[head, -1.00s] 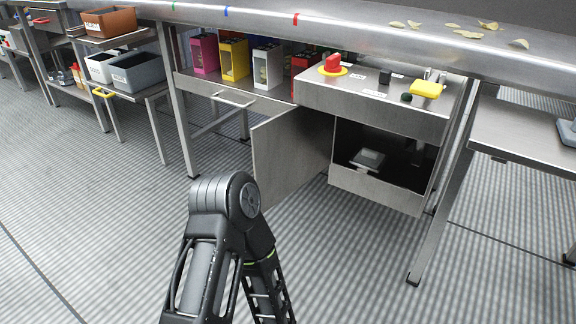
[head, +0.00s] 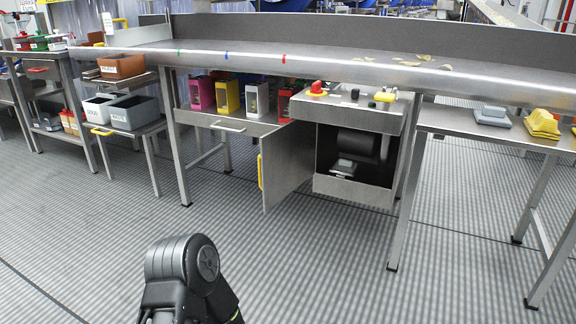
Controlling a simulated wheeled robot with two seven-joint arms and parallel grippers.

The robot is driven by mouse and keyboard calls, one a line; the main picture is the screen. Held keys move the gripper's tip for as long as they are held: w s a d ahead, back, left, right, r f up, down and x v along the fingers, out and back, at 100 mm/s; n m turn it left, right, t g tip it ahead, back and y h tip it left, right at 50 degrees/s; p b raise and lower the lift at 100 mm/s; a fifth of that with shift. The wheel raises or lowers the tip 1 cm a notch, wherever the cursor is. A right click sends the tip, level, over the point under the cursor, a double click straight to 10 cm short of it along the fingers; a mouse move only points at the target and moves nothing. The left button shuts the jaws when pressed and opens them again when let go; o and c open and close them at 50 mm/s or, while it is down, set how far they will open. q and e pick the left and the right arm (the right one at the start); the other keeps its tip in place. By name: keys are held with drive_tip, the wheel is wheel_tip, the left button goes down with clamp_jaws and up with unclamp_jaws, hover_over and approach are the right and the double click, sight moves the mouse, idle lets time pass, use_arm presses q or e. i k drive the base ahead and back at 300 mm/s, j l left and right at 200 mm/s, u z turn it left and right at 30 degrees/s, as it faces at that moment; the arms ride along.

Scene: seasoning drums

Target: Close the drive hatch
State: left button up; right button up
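The drive hatch (head: 288,165) is a grey metal door standing open, swung out to the left of the drive box (head: 352,188) under the bench. It has a yellow handle (head: 260,172) on its outer face near its free edge. The box's inside is dark, with a roundish dark drum-like part and a small grey item (head: 344,167) low in the opening. One of my black arm links shows at the bottom, left of centre, in front of and below the hatch. Neither of my grippers is in the head view.
The long bench (head: 300,62) runs above the box. A side table (head: 490,128) with yellow and grey items stands at right. The striped floor in front is clear.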

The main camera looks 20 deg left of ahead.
sight(286, 160)
drive_tip(key=z, duration=1.1)
drive_tip(key=i+j, duration=0.1)
drive_tip(key=j, duration=0.8)
drive_tip(key=i+j, duration=0.15)
drive_tip(key=j, duration=0.75)
drive_tip(key=i+j, duration=0.1)
drive_tip(key=j, duration=0.8)
drive_tip(key=i+j, duration=0.1)
drive_tip(key=j, duration=0.85)
drive_tip(key=i+j+z, duration=0.1)
drive_tip(key=j, duration=0.8)
drive_tip(key=k+u, duration=0.25)
drive_tip(key=u, duration=0.2)
